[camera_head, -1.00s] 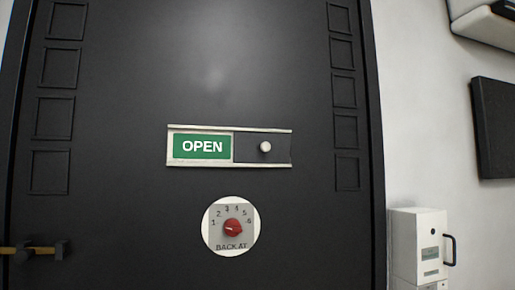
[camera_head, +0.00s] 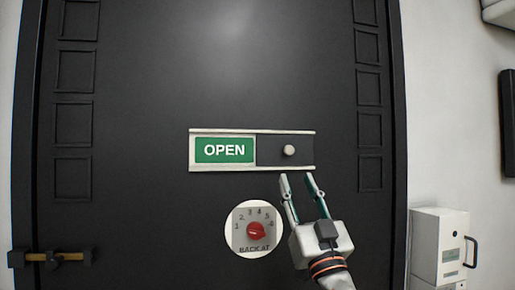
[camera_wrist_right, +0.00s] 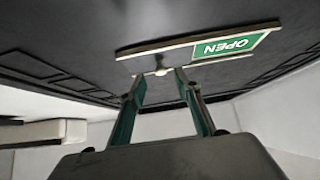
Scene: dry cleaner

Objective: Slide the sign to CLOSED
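The sign (camera_head: 224,150) on the black door shows a green OPEN panel on its left half; its right half is a dark cover with a round light knob (camera_head: 289,150). The sign also shows in the right wrist view (camera_wrist_right: 232,47), with the knob (camera_wrist_right: 161,71) seen between the fingertips. My right gripper (camera_head: 298,178) is open and empty, just below the sign's right half, its fingers pointing up toward the knob. It also shows in the right wrist view (camera_wrist_right: 160,74). I cannot tell the exact gap to the knob. My left gripper is not in view.
A round dial (camera_head: 255,230) with a red knob sits below the sign, just left of my right gripper. A brass and black latch (camera_head: 52,258) is at the door's lower left. A white box with a handle (camera_head: 440,245) stands at the lower right.

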